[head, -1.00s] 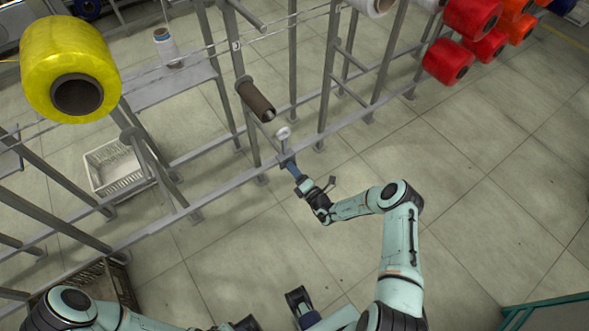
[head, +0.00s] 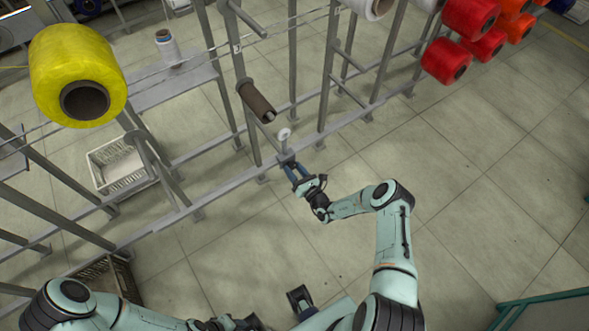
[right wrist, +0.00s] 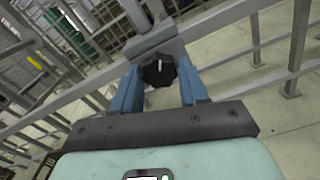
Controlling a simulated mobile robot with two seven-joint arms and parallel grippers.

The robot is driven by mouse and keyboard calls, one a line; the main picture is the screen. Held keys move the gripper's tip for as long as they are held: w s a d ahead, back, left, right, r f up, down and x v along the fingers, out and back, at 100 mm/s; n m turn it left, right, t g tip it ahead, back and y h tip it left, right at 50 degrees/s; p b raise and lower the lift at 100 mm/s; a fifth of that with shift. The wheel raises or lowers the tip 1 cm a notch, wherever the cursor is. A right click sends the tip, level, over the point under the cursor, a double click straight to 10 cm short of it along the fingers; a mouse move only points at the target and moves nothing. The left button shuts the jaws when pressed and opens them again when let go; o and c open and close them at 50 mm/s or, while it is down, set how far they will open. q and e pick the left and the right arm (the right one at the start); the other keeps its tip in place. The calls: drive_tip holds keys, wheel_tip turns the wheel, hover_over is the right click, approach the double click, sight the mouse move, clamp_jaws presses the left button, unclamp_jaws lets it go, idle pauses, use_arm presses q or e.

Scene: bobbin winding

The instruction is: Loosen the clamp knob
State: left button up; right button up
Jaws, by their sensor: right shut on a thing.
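The clamp knob (right wrist: 158,72) is black and lobed, with a white mark on its face. In the right wrist view it sits between the two blue fingers of my right gripper (right wrist: 158,88), in front of a grey clamp block (right wrist: 152,42). My right gripper also shows in the head view (head: 294,170), shut on the knob at the frame's long rail. There the fingers and rail leave the knob too small to make out.
A grey rail (head: 230,184) runs across the metal creel frame. A small white disc (head: 284,134) stands just above the clamp, and a brown tube (head: 257,101) is up and left. A yellow bobbin (head: 77,75) hangs at left.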

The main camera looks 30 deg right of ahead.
drive_tip(key=n+p, duration=0.1)
drive_tip(key=n, duration=0.4)
drive_tip(key=shift+n, duration=0.4)
idle(0.4)
drive_tip(key=o, duration=1.1)
drive_tip(key=shift+c, duration=0.2)
drive_tip(key=shift+s, duration=0.1)
drive_tip(key=s+d, duration=0.1)
drive_tip(key=s, duration=1.2)
drive_tip(key=shift+s, duration=0.15)
